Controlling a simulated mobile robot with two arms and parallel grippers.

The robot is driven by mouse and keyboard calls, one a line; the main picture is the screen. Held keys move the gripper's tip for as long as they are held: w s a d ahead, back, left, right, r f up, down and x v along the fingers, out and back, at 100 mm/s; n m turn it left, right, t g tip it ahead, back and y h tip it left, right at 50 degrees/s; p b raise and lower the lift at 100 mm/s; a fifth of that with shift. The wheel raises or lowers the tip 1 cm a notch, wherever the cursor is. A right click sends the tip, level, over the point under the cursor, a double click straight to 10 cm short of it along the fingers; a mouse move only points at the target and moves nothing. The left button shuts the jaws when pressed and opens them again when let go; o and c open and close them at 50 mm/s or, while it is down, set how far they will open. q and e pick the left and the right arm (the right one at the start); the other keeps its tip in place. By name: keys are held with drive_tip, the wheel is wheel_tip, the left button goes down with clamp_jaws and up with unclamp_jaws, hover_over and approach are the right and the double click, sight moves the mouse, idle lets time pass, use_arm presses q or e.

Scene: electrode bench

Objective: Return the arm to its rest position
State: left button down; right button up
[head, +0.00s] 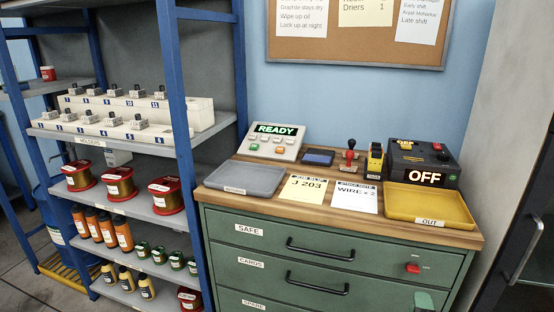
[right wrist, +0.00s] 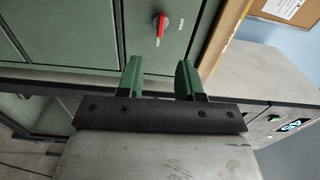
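My right gripper shows in the right wrist view (right wrist: 160,78) with its two green fingers apart and nothing between them. Its fingers point toward grey-green cabinet fronts, and I cannot tell the exact distance. In the head view only a small green tip of the right gripper (head: 425,301) shows at the bottom edge, in front of the drawer cabinet (head: 350,243). My left gripper is not in view.
The bench top holds a grey tray (head: 246,180), a yellow OUT tray (head: 430,205), a READY panel (head: 273,141), a black OFF box (head: 424,162) and a red-handled stamp (head: 350,155). A blue-framed shelf (head: 178,100) with spools and bottles stands left. A red switch (head: 413,268) sits on the cabinet front.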

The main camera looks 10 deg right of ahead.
drive_tip(key=a+f+n+g+y+p, duration=0.25)
drive_tip(key=a+f+n, duration=0.3)
drive_tip(key=f, duration=0.35)
drive_tip(key=a+f+n+g+y+p, duration=0.1)
drive_tip(key=a+f+n+y+p, duration=0.1)
drive_tip(key=a+f+n+y, duration=0.5)
drive_tip(key=s+a+f+n+g+p, duration=0.1)
drive_tip(key=s+a+f, duration=0.25)
drive_tip(key=f, duration=0.25)
drive_tip(key=s+a+f+n+g+p, duration=0.1)
drive_tip(key=s+a+f+n+g, duration=0.1)
drive_tip(key=s+f, duration=0.25)
drive_tip(key=s+a+f+n+g+p, duration=0.1)
drive_tip(key=s+f+n+g, duration=0.3)
drive_tip(key=s, duration=1)
drive_tip(key=s+f+n+g+p, duration=0.2)
drive_tip(key=s+f+n, duration=0.5)
drive_tip(key=s, duration=0.7)
drive_tip(key=shift+a+f+g, duration=0.2)
drive_tip(key=shift+a+g, duration=0.2)
drive_tip(key=shift+g, duration=0.45)
